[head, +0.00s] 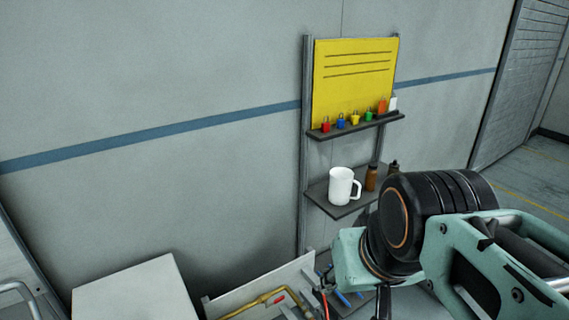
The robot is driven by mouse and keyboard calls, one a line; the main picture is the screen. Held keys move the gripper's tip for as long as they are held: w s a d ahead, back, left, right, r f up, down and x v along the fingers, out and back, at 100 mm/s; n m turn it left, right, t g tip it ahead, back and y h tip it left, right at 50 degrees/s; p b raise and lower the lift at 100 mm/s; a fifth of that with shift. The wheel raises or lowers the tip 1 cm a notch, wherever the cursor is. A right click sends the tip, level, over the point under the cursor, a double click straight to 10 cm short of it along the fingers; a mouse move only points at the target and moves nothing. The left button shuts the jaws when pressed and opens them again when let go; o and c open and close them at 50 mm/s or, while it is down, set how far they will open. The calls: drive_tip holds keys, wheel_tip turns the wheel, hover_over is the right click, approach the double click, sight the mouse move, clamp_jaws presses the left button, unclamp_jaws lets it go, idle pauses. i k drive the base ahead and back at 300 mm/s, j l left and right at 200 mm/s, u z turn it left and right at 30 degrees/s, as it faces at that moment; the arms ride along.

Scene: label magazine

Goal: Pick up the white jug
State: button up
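The white jug (340,186) stands upright on the lower dark shelf (333,208) of a wall rack. Its handle points to the right. My arm comes in from the lower right, in front of and below that shelf. The end of the arm is a dark and pale-green assembly near the bottom of the head view. My gripper's fingers cannot be made out, so I cannot tell whether they are open or shut. The jug is clear of my arm, with a visible gap between them.
Brown bottles (371,178) stand right of the jug. Above, a narrow shelf (368,124) holds several coloured padlocks under a yellow board (353,80). A white box (135,292) stands at lower left. A panel with a yellow pipe (262,300) is below the rack.

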sight(345, 188)
drive_tip(key=z, duration=0.4)
drive_tip(key=l+u, duration=0.25)
drive_tip(key=l, duration=0.7)
drive_tip(key=l+u, duration=0.35)
drive_tip(key=l, duration=0.4)
drive_tip(key=i+l+u, duration=0.2)
drive_tip(key=l, duration=0.15)
drive_tip(key=l+u, duration=0.2)
drive_tip(key=l, duration=0.15)
drive_tip(key=i+l+u, duration=0.2)
drive_tip(key=l, duration=0.15)
drive_tip(key=i+l+u, duration=0.2)
drive_tip(key=l, duration=0.2)
drive_tip(key=i+l+u, duration=0.3)
drive_tip(key=i+l, duration=0.15)
drive_tip(key=l, duration=0.15)
drive_tip(key=i+l+z, duration=0.2)
drive_tip(key=j, duration=0.1)
